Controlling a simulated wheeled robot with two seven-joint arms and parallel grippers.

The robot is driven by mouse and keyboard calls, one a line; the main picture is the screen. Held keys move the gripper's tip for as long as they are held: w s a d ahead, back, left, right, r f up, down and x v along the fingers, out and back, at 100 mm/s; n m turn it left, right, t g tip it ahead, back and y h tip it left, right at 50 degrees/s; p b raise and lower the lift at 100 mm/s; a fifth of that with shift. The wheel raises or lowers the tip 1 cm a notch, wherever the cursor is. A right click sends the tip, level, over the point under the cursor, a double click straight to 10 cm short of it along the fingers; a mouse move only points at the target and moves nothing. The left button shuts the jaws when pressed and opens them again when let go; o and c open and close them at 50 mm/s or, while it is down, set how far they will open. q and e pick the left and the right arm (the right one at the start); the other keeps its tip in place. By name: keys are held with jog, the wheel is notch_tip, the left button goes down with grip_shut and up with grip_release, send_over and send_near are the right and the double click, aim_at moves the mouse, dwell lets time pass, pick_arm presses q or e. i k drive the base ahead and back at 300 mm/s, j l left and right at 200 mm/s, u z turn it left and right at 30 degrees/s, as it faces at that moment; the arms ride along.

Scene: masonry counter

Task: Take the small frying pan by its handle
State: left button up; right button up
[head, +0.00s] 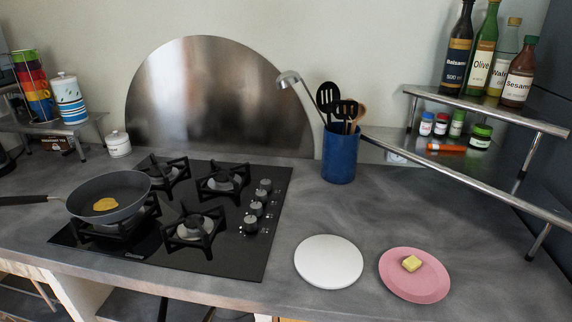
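The small frying pan (120,190) is dark grey and sits on the front left burner of the black gas hob. A flat yellow-brown piece of food (105,204) lies inside it. Its dark handle (24,200) points left, past the hob's edge, and runs out of the picture at the left edge. Neither of my grippers shows in the head view.
The hob (229,247) has several burners and a column of knobs. A white round board (328,278) and a pink plate (424,290) with a yellow cube lie at right. A blue utensil pot (340,162) stands behind. Metal racks stand at both sides.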

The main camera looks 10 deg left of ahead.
aim_at(130, 188)
jog(key=u, duration=1.4)
